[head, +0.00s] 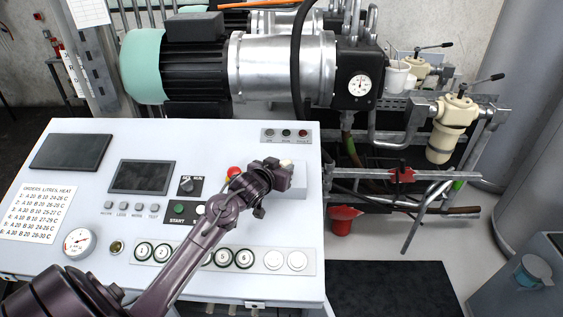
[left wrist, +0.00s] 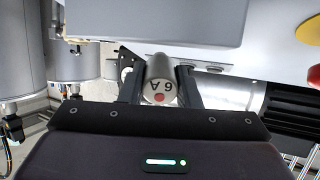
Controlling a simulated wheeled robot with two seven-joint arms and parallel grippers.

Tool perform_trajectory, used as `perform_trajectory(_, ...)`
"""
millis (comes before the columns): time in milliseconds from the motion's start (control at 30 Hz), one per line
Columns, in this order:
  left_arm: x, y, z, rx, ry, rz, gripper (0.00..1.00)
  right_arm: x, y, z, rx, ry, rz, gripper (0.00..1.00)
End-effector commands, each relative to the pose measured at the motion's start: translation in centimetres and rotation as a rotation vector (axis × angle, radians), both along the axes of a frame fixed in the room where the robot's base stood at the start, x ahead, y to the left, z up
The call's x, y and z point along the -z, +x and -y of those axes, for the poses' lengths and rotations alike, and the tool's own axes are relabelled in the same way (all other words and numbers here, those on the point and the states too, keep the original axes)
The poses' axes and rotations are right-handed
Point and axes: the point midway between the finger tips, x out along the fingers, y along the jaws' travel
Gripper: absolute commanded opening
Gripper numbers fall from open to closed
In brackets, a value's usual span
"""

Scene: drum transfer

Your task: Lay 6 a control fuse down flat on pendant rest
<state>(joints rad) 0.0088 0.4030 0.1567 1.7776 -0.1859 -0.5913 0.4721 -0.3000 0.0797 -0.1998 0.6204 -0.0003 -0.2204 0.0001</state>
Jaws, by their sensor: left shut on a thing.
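My left gripper (head: 284,168) is over the right part of the white control panel. In the head view the fuse is mostly hidden by the gripper. A pale grey block (head: 300,181) at the panel's right edge lies just under and beside the fingers; it may be the pendant rest. I cannot tell whether the fuse touches it. My right gripper is out of view.
The control panel (head: 130,225) carries screens, a red button (head: 233,172), a gauge (head: 79,242) and a row of round numbered sockets (head: 222,258). A motor and pump (head: 270,65) stand behind it. A dark mat (head: 390,285) lies on the floor to the right.

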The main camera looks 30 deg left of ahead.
Motion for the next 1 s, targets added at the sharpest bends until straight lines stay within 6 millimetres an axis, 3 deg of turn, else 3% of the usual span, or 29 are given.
perform_trajectory(367,0.4,0.0,0.0,0.000,0.000,0.001,0.00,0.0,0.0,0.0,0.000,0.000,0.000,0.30)
perform_trajectory(400,0.3,0.0,0.0,0.000,0.000,0.001,0.32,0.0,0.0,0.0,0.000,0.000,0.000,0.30)
perform_trajectory(600,0.3,0.0,0.0,0.000,0.000,0.000,0.55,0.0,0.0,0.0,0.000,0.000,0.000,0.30)
perform_trajectory(867,0.4,-0.1,0.0,0.000,0.000,0.000,0.55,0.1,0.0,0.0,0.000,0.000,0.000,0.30)
perform_trajectory(1000,0.2,-1.1,0.2,0.000,-0.001,0.000,0.55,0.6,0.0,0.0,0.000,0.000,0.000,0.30)
